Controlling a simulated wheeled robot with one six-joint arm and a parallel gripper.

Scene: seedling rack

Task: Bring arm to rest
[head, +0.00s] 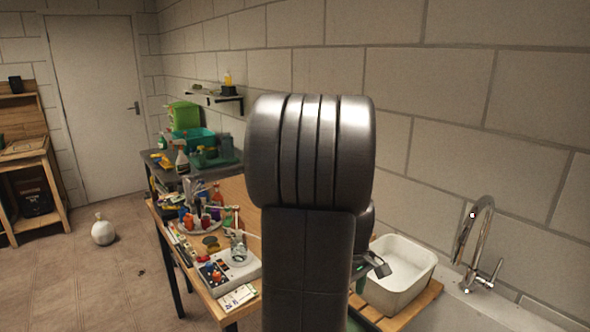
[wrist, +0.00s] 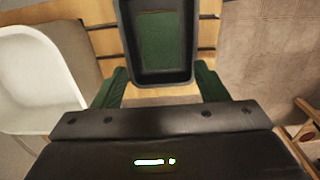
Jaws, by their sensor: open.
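My gripper (wrist: 160,70) shows in the wrist view with its two green fingers spread apart. It is open, and nothing is seen gripped between the fingers. A dark tray (wrist: 127,42) with a green bottom lies beyond the fingertips on wooden slats. I cannot tell whether the fingertips touch it. In the head view my arm rises through the middle and hides much of the table behind it. A small dark part (head: 376,266) shows just right of the arm; I cannot tell if it is my gripper.
A white basin (head: 428,262) stands on wood beside the metal sink and tap (head: 479,235). A wooden table (head: 222,312) left of my arm holds a white device (head: 243,268) and several bottles.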

